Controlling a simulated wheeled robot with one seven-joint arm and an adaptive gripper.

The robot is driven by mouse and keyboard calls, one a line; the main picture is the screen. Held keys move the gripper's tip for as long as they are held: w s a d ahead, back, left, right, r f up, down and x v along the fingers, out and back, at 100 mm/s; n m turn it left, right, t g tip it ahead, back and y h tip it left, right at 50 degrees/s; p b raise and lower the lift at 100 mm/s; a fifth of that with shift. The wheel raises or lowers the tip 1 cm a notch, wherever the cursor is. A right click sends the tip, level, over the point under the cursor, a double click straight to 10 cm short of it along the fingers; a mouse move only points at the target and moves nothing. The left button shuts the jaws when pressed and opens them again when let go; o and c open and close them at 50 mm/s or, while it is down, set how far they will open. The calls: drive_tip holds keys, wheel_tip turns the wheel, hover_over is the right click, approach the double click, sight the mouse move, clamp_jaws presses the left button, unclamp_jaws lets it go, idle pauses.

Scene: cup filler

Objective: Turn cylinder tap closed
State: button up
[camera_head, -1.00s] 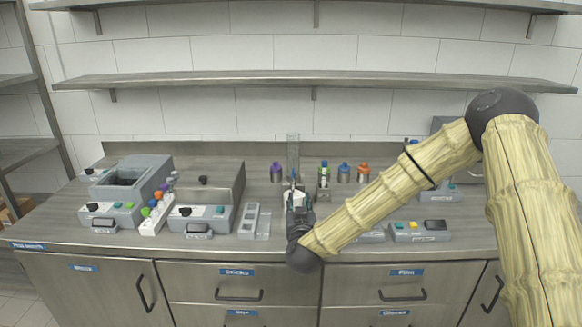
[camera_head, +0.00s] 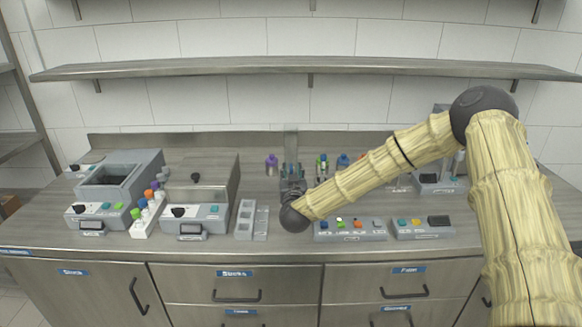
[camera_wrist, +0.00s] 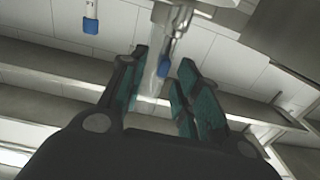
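My gripper (camera_head: 292,170) points away toward the back of the counter, in front of a tall grey upright (camera_head: 291,142). In the wrist view my gripper (camera_wrist: 160,75) has its two dark green fingers apart. A metal fitting with a blue tip (camera_wrist: 163,68) shows in the gap between them. It looks like part of a tap, but I cannot tell whether the fingers touch it. A second blue-tipped part (camera_wrist: 91,25) hangs at the upper left. In the head view my gripper and wrist hide the tap area.
A purple bottle (camera_head: 271,160) and a blue one (camera_head: 343,161) stand near the upright. A control box with coloured buttons (camera_head: 350,232) sits right of my wrist, a grey slotted holder (camera_head: 246,217) left of it. A shelf (camera_head: 310,68) runs above.

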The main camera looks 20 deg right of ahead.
drive_tip(key=shift+x, duration=1.4)
clamp_jaws()
